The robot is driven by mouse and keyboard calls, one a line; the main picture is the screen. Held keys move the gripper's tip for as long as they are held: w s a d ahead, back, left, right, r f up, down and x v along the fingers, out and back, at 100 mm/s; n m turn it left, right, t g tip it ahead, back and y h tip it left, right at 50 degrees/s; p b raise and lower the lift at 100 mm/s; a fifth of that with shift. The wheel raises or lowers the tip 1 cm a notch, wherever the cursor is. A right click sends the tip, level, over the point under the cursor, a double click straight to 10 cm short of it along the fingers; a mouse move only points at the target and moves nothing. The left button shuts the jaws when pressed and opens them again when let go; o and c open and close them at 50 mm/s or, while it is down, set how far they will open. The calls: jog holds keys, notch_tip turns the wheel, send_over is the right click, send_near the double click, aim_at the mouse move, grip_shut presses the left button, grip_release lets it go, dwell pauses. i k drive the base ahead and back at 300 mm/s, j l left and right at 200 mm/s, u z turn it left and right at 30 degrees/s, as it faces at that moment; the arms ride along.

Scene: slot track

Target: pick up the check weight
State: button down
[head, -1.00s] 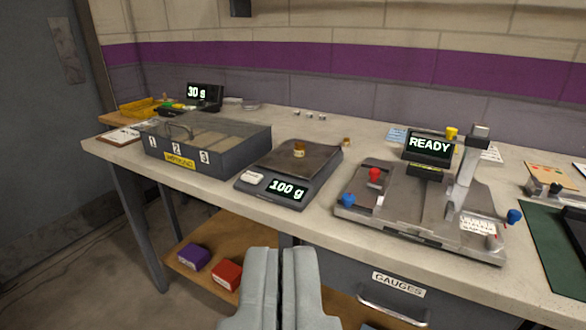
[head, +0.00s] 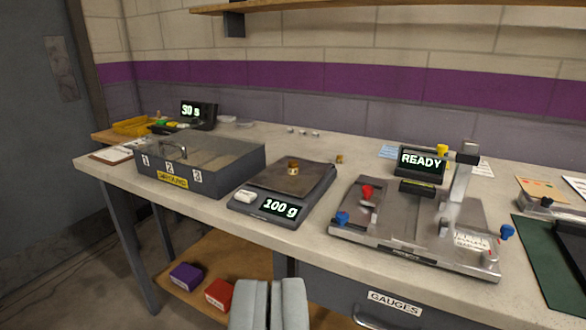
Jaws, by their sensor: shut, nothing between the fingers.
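The check weight (head: 293,168) is a small brass piece standing on the dark pan of a bench scale (head: 326,181) in the middle of the table. The scale's display reads 100 g. My gripper (head: 270,284) is shut and empty at the bottom of the head view. It is in front of the table's front edge, well short of the scale and apart from the weight. Nothing hides the weight.
A lidded grey box (head: 226,180) with numbered slots stands left of the scale. A metal fixture (head: 400,228) with a READY display stands to the right. Another small brass piece (head: 339,158) lies behind the scale. A wooden shelf (head: 400,7) crosses the wall above.

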aim_at(292, 166)
jog(key=i+l+u, duration=0.1)
jog(key=i+l, duration=0.2)
jog(key=i, duration=0.2)
jog(key=i+l+u, duration=0.1)
jog(key=i+l, duration=0.2)
jog(key=i, duration=0.15)
